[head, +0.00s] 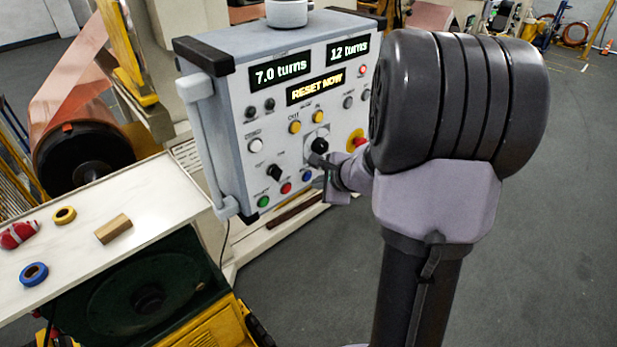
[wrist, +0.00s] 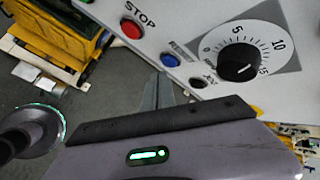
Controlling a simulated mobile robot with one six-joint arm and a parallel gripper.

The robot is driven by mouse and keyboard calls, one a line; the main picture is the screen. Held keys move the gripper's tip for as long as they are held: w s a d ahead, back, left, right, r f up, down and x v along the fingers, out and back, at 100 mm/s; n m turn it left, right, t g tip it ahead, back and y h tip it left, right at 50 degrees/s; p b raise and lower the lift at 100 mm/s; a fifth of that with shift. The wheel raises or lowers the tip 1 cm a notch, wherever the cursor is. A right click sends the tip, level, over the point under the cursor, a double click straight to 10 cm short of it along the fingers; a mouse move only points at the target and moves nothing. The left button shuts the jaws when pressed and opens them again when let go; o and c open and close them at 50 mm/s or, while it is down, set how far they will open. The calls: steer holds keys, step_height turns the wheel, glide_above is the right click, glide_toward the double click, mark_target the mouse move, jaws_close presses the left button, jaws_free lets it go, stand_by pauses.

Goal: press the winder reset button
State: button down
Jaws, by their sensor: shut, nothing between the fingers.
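The grey control panel (head: 225,130) faces me, with lit displays reading "7.0 turns", "12 turns" and "RESET NOW". A blue button (head: 307,176) sits low on it, right of a red button (head: 286,188). In the wrist view the blue button (wrist: 170,60) lies between the red STOP button (wrist: 131,28) and a small black button (wrist: 198,83); its label is blurred, possibly RESET. My gripper (head: 314,159) is shut and empty in front of the panel. In the wrist view the fingertips (wrist: 162,76) show just below the blue button; I see no contact.
A dial (wrist: 240,62) is right of the blue button. A red knob on yellow (head: 357,141) and a green button (head: 263,201) are also on the panel. A white bench (head: 150,195) with tape rolls and a wooden block is at left. Open floor lies right.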

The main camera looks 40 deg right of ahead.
steer(key=shift+w, duration=0.15)
steer(key=shift+w, duration=0.3)
steer(key=shift+w, duration=0.45)
stand_by(0.9)
steer(key=shift+s+b, duration=0.15)
steer(key=shift+b, duration=0.2)
steer(key=shift+s, duration=0.75)
steer(key=shift+s+d+b, duration=0.2)
steer(key=shift+s+b, duration=0.65)
steer(key=shift+s, duration=1.65)
